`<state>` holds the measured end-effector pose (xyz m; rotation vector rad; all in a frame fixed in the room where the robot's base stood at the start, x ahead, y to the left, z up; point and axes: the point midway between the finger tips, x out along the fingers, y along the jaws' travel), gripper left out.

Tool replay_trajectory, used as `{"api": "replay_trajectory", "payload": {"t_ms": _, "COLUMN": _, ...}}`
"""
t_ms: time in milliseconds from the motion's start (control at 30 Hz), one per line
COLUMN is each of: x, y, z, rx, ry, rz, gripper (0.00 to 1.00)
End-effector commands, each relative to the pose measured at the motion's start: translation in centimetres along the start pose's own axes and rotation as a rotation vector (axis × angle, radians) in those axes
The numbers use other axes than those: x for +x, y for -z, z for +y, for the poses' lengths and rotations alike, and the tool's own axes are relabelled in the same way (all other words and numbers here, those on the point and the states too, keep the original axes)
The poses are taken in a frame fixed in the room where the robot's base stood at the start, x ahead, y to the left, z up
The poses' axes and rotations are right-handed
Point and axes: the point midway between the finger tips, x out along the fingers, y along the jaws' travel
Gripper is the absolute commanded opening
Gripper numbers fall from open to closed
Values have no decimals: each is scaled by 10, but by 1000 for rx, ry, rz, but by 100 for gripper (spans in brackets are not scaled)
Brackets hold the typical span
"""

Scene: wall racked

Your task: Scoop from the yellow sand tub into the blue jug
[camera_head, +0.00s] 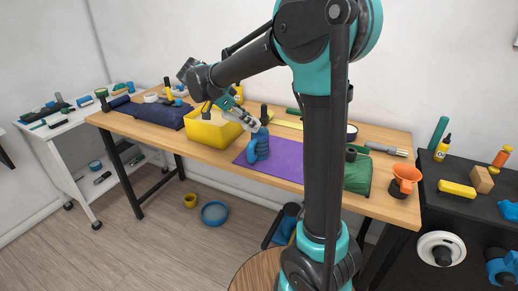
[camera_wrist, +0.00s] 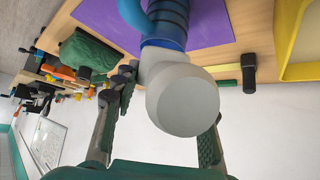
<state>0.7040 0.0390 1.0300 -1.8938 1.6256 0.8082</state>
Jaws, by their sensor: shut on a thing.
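The yellow tub (camera_head: 207,132) stands on the wooden table; its contents are not clear in the head view. Part of its yellow wall (camera_wrist: 289,35) shows in the wrist view. The blue ribbed jug (camera_head: 259,148) stands on the purple mat, to the right of the tub. The wrist view shows the jug's side (camera_wrist: 168,22) and handle. My gripper (camera_head: 246,120) is shut on a light grey rounded scoop (camera_wrist: 182,100), above and beside the jug. The scoop overlaps the jug's top in the wrist view; I cannot tell whether they touch. Its inside is hidden.
A green bag (camera_head: 357,174) and an orange funnel (camera_head: 406,178) are on the table's right part. A dark blue cloth bundle (camera_head: 158,112) lies left of the tub. A black cylinder (camera_wrist: 249,75) stands near the jug. The purple mat (camera_head: 284,162) is clear right of the jug.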

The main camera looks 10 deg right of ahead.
Motion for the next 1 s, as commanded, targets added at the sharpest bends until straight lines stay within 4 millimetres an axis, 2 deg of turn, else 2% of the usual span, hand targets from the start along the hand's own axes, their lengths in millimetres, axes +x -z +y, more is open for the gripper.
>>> {"api": "replay_trajectory", "payload": {"t_ms": 700, "x": -38, "y": 36, "z": 0, "rx": 0, "ry": 0, "rz": 0, "gripper": 13}}
{"api": "replay_trajectory", "payload": {"t_ms": 1000, "x": -47, "y": 45, "z": 0, "rx": 0, "ry": 0, "rz": 0, "gripper": 13}}
